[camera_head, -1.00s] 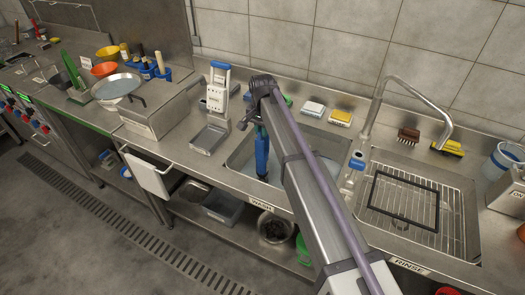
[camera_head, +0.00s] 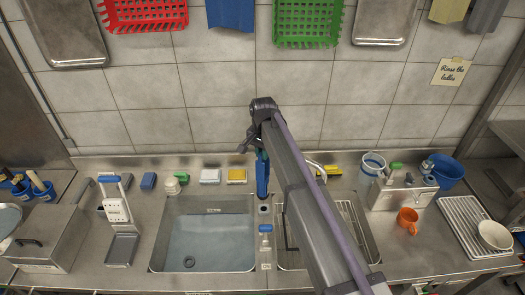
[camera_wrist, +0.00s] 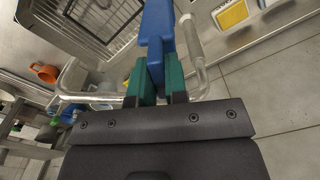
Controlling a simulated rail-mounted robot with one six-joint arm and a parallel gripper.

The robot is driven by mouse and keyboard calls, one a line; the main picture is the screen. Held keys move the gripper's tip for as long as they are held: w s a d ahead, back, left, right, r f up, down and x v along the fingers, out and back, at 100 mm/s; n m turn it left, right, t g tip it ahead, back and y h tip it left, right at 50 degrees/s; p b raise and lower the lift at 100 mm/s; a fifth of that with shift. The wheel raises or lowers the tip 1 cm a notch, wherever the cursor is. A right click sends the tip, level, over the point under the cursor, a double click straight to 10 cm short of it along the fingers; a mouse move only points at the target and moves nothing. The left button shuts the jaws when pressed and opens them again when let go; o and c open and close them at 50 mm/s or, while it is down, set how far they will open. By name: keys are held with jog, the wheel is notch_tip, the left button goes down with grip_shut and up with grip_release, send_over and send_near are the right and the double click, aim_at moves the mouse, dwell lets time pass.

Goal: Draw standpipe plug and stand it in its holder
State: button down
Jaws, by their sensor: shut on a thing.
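My gripper (camera_head: 260,150) is shut on a blue standpipe plug (camera_head: 262,175), which hangs upright below it. In the wrist view the green fingertips (camera_wrist: 159,84) close on the plug's blue body (camera_wrist: 156,38). The plug is over the strip between the two sinks, near its back. Just below it in the picture is a small dark-centred fitting (camera_head: 264,209), possibly the holder; I cannot tell whether the plug touches it. The wash sink (camera_head: 163,225) holds water, with a round drain (camera_head: 190,262) visible on its floor.
A blue-topped fitting (camera_head: 265,228) stands on the divider. The rinse sink, with its rack (camera_head: 355,222), is partly hidden by my arm. A bent tap (camera_wrist: 192,55) passes close to the gripper.

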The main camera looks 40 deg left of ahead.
jog(key=shift+w+d+f, duration=0.1)
jog(key=shift+w+d, duration=0.1)
jog(key=shift+w, duration=0.1)
jog(key=shift+s, duration=0.1)
jog(key=b, duration=0.6)
send_over(264, 175)
notch_tip(264, 175, down, 6)
jog(key=shift+r, duration=0.1)
jog(key=shift+f+b, duration=1.6)
jog(key=shift+f, duration=0.05)
dwell(0.7)
jog(key=c, duration=1.1)
grip_release()
jog(key=shift+r, duration=0.1)
